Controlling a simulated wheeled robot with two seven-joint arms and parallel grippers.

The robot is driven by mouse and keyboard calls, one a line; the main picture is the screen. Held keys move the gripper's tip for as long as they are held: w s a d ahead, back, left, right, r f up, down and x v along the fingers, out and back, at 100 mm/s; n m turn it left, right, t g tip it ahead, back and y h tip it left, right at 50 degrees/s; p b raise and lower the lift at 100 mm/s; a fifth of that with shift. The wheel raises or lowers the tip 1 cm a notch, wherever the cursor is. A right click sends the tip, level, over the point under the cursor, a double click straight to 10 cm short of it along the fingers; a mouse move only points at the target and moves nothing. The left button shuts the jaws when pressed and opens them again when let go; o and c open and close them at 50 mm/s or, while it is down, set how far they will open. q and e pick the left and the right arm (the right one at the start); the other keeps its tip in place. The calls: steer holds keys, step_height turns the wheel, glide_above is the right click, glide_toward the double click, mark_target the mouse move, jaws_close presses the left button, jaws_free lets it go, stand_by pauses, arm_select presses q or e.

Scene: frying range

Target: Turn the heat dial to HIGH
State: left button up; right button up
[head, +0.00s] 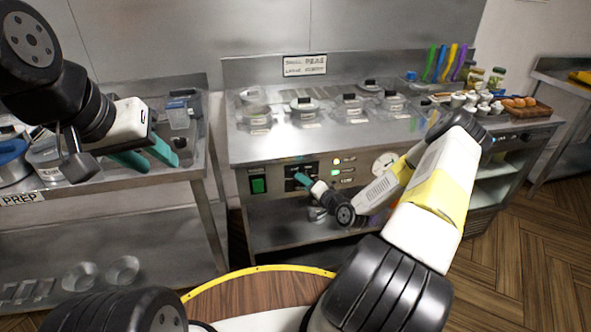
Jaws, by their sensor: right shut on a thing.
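The heat dial is on the front control panel (282,186) of the steel range, and my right gripper largely hides it. My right gripper (301,178) reaches the panel at the dark plates between the green switch and the indicator lights. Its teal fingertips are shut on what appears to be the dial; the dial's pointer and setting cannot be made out. My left gripper (147,157) hangs over the prep table with its teal fingers apart and nothing between them.
A green switch (258,185), lit indicator lights (337,171) and a round gauge (385,163) surround the dial area. Several lidded pans (304,105) stand on the range top. The prep table (196,150) is at left, with a gap before the range.

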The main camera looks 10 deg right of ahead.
stand_by(0.3)
steer(key=o, duration=1.4)
steer(key=v, duration=0.7)
steer(key=shift+s, duration=0.35)
steer(key=shift+d, duration=0.15)
